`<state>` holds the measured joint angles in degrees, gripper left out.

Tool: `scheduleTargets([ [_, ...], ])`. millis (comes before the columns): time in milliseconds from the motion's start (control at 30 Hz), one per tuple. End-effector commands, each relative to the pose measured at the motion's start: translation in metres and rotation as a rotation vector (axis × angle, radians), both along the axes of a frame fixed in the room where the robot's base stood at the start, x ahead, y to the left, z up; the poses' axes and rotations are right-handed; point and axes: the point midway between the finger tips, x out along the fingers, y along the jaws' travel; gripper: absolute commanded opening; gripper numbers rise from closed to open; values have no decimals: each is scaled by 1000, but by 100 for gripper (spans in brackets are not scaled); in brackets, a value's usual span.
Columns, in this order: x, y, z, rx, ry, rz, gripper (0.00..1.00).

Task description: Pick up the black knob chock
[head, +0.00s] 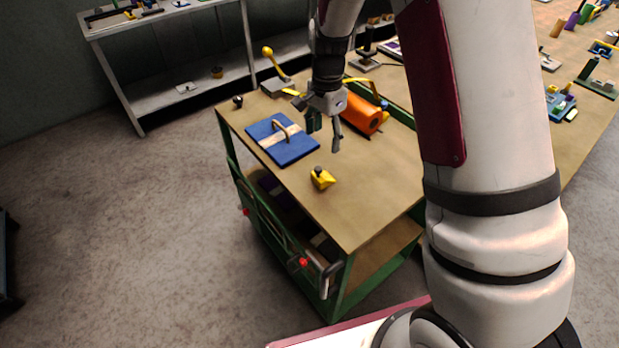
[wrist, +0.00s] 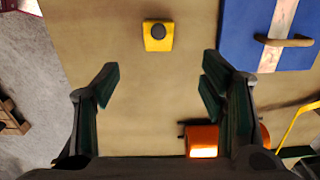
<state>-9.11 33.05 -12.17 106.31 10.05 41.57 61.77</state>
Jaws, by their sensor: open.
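The black knob chock (head: 321,180) is a small yellow wedge-like block with a round black knob on top. It sits on the tan top of a green-framed cart, near the front of the head view's clear area. In the wrist view the chock (wrist: 158,43) is at top centre, beyond the fingertips and between their lines. My gripper (head: 322,132) is open and empty above the cart top, higher than the chock and apart from it. Both fingers of my gripper (wrist: 158,82) show in the wrist view with a wide gap. Nothing hides the chock.
A blue board (head: 273,150) with a pale strip and handle lies left of the chock. An orange cylinder (head: 361,115) lies behind it. A yellow-handled tool (head: 275,64) stands at the back. The cart top around the chock is clear.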

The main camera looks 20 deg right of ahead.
Motion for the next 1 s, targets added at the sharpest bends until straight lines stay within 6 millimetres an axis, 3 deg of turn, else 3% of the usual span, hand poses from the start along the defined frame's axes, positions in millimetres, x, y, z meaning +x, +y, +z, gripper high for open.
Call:
scheduleTargets([
  [400, -2, 0, -68, -1, 5, -3, 65],
  [767, -2, 0, -95, -1, 4, -2, 65],
  [1000, -5, 0, -126, -1, 5, -3, 65],
])
